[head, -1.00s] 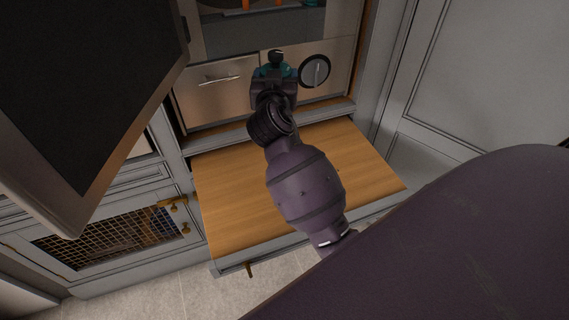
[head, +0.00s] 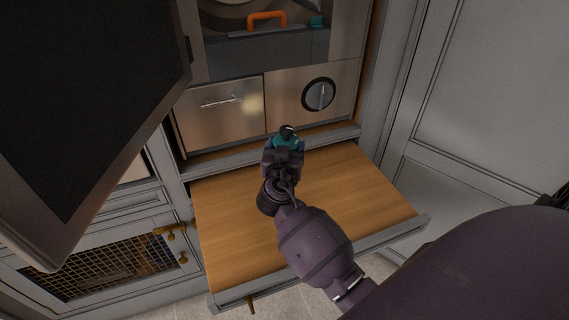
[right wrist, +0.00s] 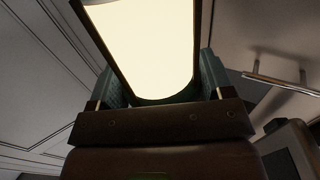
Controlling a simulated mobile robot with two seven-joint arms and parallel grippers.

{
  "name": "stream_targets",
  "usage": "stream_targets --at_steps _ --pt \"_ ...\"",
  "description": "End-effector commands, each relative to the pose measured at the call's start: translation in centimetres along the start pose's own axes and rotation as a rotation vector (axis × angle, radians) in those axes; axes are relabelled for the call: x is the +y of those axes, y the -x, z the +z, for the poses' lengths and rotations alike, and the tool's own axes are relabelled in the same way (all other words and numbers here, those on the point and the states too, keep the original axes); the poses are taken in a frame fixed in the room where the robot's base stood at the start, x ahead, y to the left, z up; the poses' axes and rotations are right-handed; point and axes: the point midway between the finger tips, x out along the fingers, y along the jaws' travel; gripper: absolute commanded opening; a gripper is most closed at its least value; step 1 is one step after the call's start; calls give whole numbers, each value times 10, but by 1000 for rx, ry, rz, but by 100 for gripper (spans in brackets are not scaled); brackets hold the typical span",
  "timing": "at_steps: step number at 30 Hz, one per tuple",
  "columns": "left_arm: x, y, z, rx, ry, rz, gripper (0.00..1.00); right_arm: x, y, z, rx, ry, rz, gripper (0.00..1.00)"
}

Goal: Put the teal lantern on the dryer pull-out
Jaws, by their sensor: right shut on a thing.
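The teal lantern (head: 287,141) shows in the head view just beyond my right gripper (head: 284,153), which is shut on it. Most of the lantern is hidden behind the gripper and wrist. In the right wrist view the lantern's bright pale panel (right wrist: 145,50) fills the middle, with teal sides between the fingers. The dryer pull-out (head: 350,195) is a wooden board drawn out below the dryer front. The lantern is over its back part in the head view; I cannot tell whether it touches the board. My left gripper is not in view.
The dryer front has a metal drawer (head: 222,115) and a round dial (head: 318,95). An orange handle (head: 267,19) shows above. A dark open door or panel (head: 85,100) hangs at left, above a mesh-front cabinet (head: 100,260). The pull-out's right side is clear.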

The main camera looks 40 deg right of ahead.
Motion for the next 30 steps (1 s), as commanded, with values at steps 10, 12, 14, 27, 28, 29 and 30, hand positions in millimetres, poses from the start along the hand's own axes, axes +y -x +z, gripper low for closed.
stream_targets --at_steps 10,12,14,27,28,29,30 --pt "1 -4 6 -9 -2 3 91 0 0 35 -1 3 -1 23" --pt "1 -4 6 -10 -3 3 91 0 0 43 0 3 -1 23" --pt "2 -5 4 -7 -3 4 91 0 0 48 1 2 -1 23" --pt "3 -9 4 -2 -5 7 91 0 0 54 1 -1 -1 23" --pt "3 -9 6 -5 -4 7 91 0 0 55 1 -1 -1 23" --pt "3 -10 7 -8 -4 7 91 0 0 56 1 -1 -1 23" --pt "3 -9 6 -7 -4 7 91 0 0 55 0 -1 0 78"
